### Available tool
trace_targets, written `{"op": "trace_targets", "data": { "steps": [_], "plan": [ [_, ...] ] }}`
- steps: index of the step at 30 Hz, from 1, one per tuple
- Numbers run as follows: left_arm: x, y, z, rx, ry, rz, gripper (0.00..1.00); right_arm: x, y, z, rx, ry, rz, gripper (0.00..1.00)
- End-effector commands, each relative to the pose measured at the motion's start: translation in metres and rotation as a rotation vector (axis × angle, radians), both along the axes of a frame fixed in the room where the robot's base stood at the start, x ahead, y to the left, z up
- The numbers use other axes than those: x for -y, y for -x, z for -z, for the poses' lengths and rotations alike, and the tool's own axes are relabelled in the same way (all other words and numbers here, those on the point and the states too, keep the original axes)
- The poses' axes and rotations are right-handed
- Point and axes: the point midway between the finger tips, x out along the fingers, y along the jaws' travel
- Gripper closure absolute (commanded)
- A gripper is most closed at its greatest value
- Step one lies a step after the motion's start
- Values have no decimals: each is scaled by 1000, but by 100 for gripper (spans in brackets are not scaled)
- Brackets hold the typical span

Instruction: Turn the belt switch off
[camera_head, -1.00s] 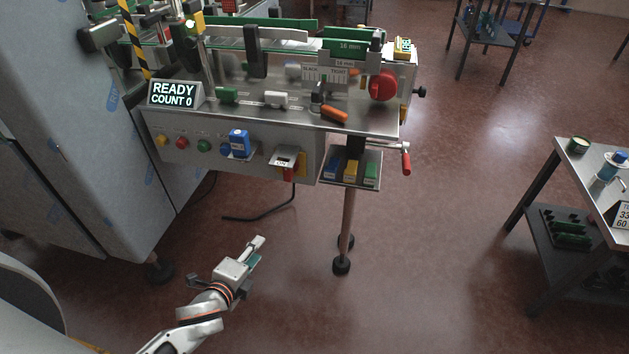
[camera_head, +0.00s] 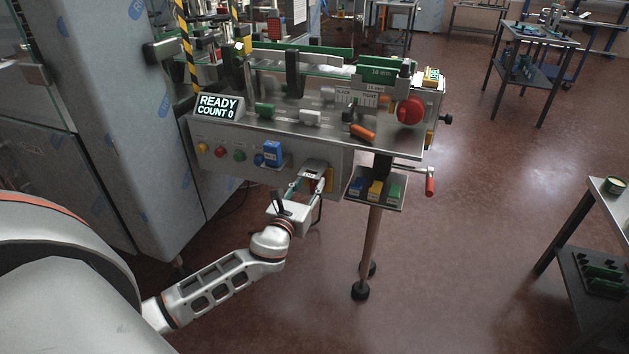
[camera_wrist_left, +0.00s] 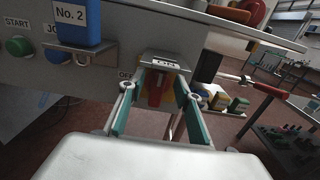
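The belt switch (camera_head: 327,178) sits at the right end of the grey front panel, under a small metal hood. In the left wrist view its red lever (camera_wrist_left: 155,88) hangs below the hood marked ON, with a yellow part behind it; an OFF label is at its left. My left gripper (camera_head: 307,187) is right in front of it. In the left wrist view, my left gripper (camera_wrist_left: 158,96) is open, with one teal-padded finger on each side of the red lever. I cannot tell whether the fingers touch anything. My right gripper is out of view.
Yellow, red and green buttons (camera_head: 239,155) and a blue box (camera_head: 272,153) line the panel to the left. A READY, COUNT 0 display (camera_head: 218,107) stands above. A tray of small boxes (camera_head: 400,203) and a red-handled crank (camera_head: 429,184) are at the right.

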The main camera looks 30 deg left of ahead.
Motion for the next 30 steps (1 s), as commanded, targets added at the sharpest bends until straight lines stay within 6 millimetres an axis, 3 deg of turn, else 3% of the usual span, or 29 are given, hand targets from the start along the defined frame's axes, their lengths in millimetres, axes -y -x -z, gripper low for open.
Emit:
{"op": "trace_targets", "data": {
  "steps": [6, 17, 21, 30],
  "plan": [
    [-5, -23, 1, -1, 1, 1, 67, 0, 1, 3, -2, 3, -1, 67],
    [-6, -28, 1, -1, 2, 1, 67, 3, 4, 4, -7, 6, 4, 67],
    [-6, -28, 1, -1, 2, 1, 100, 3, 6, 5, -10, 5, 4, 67],
    [-7, -27, 1, 1, 14, 0, 100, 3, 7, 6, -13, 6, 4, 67]
  ]
}}
